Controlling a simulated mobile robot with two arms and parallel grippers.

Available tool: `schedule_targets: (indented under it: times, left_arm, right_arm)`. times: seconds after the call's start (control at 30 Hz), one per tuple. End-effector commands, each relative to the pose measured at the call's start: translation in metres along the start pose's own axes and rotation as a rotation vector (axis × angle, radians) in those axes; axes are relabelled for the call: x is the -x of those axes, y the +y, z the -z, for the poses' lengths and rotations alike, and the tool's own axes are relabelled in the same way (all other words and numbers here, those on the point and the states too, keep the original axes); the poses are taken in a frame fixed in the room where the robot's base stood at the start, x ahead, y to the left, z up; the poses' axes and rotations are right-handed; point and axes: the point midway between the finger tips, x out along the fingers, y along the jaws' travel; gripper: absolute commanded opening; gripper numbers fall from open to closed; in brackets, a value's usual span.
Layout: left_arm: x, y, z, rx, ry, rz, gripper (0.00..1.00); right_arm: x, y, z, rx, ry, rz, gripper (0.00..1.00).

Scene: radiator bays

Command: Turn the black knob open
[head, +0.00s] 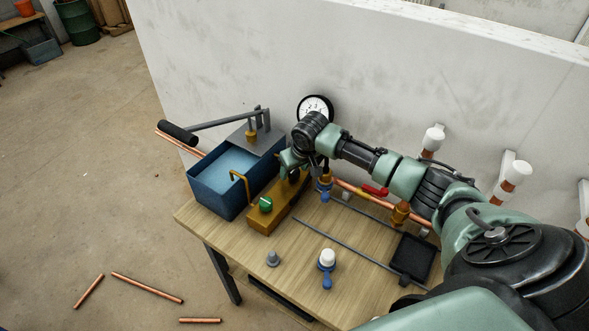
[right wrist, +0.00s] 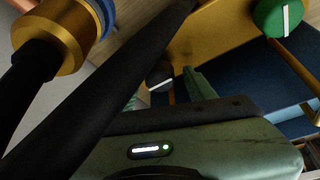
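The black knob (right wrist: 160,78) with a white line shows in the right wrist view, partly hidden by my right gripper (right wrist: 188,84). It sits on a brass block (right wrist: 215,32), which in the head view stands beside the blue tank. In the head view my right gripper (head: 290,164) reaches down over the far end of the block and mostly covers the black knob. A green finger shows right beside the knob in the wrist view. I cannot tell whether it touches, or how far the fingers are apart. My left gripper is not in view.
A green knob (head: 265,204) is on the near end of the block. The blue water tank (head: 213,203) with a pump lever stands left. A gauge (head: 315,108), copper pipe (head: 355,192) with red handle (head: 374,190), and black tray (head: 411,258) are nearby. The bench front is partly clear.

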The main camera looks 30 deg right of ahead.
Motion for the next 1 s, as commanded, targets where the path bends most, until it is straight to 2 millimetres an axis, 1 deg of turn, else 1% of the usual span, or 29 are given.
schedule_targets:
  times: [0.17, 0.27, 0.37, 0.6, 0.7, 0.83, 1.0]
  left_arm:
    - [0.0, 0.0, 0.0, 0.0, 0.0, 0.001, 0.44]
    - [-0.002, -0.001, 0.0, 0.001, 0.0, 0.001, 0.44]
    - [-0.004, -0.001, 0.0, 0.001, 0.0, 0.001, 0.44]
    - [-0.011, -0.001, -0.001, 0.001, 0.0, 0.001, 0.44]
    - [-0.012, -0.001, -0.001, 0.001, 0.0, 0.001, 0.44]
    - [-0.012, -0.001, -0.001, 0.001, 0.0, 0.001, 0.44]
    - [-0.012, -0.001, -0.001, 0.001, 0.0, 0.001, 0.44]
  right_arm:
    - [0.001, 0.0, 0.0, -0.001, 0.0, 0.0, 0.55]
    - [0.007, 0.0, 0.0, 0.0, 0.001, 0.0, 0.55]
    - [0.021, 0.001, 0.001, 0.0, 0.003, -0.001, 0.55]
    - [0.061, 0.0, 0.0, 0.001, 0.003, 0.0, 0.55]
    - [0.071, 0.0, 0.0, 0.0, 0.002, 0.001, 0.55]
    - [0.078, 0.0, 0.0, 0.0, 0.0, 0.0, 0.55]
    - [0.078, 0.0, 0.0, -0.001, 0.0, 0.0, 0.55]
